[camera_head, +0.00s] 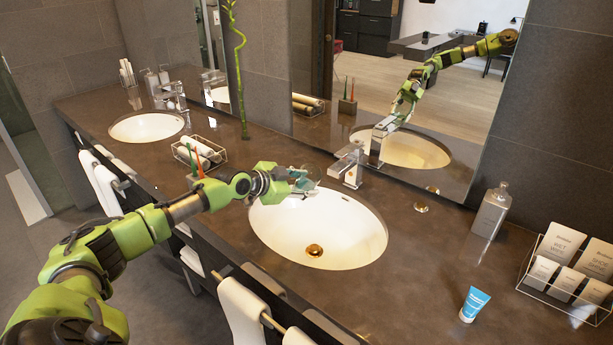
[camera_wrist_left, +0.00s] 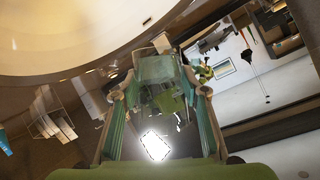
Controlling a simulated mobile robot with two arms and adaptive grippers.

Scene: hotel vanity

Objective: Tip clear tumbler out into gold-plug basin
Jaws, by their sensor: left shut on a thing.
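The gold-plug basin (camera_head: 345,225) is the nearer white oval sink, with a round gold plug (camera_head: 314,251) in its floor. My left gripper (camera_head: 301,184) reaches in from the left, over the basin's back-left rim. It is shut on the clear tumbler (camera_wrist_left: 157,70), which sits between the two fingers in the left wrist view. In the head view the tumbler (camera_head: 306,182) is small and partly hidden by the fingers. It looks tilted, but its exact angle and contents are unclear. The basin (camera_wrist_left: 60,35) fills the upper left of the wrist view. My right gripper is not in view.
A chrome faucet (camera_head: 348,166) stands close right of my left gripper, before the mirror. A wire tray with rolled towels (camera_head: 200,152) and a bamboo stalk (camera_head: 241,75) are behind the arm. A soap bottle (camera_head: 491,210), blue-white tube (camera_head: 474,304) and amenity rack (camera_head: 570,265) are right.

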